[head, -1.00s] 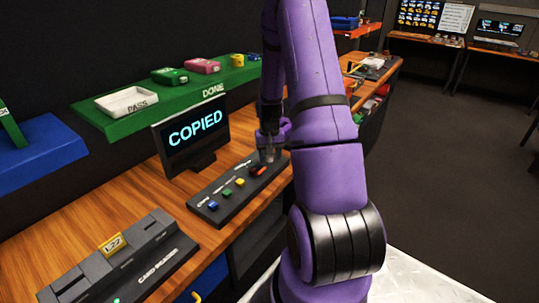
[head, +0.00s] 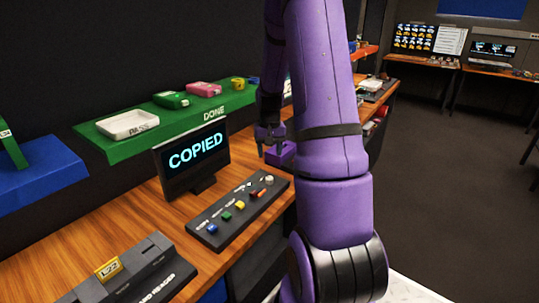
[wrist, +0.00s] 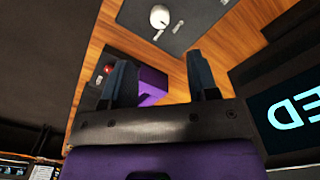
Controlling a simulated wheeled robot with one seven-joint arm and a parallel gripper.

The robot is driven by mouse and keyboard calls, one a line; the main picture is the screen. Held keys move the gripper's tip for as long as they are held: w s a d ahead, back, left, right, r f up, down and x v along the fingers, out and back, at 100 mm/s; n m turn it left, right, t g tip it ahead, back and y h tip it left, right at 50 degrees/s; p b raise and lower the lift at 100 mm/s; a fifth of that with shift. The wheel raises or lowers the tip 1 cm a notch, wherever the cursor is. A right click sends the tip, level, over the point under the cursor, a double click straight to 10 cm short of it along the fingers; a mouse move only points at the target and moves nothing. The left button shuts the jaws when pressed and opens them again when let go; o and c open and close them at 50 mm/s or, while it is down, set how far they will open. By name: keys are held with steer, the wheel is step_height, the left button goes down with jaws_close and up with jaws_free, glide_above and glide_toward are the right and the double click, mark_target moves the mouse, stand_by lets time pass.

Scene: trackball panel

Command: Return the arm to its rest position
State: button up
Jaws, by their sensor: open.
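My purple arm rises in the middle of the head view. My gripper (head: 268,143) hangs above the right end of the control panel, apart from it. In the wrist view my gripper (wrist: 162,82) has its two dark fingers spread, with nothing between them. The black panel (head: 236,212) lies on the wooden bench with blue, green, yellow and orange buttons and a pale trackball (head: 269,180) at its right end. The trackball also shows in the wrist view (wrist: 159,17). A purple block (head: 283,155) sits behind the panel, partly hidden by my arm.
A monitor (head: 192,157) reading COPIED stands behind the panel. A card reader (head: 140,272) holding a yellow card sits at the front left. A green DONE shelf (head: 165,125) carries a white tray (head: 129,125) and several coloured items. A blue shelf (head: 45,172) is at left.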

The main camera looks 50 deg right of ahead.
stand_by(0.5)
steer(key=s+a+r+n+t, duration=0.2)
steer(key=a+r+n, duration=0.1)
steer(key=a+r, duration=1.3)
steer(key=s+a+r+n+t, duration=0.1)
steer(key=s+a+r+n, duration=0.1)
steer(key=s+a+r, duration=0.2)
steer(key=s+a+r+n+t, duration=0.2)
steer(key=s+a+r, duration=0.3)
steer(key=s+a, duration=0.6)
steer(key=shift+s+n, duration=0.5)
steer(key=shift+s, duration=0.3)
steer(key=shift+d, duration=0.1)
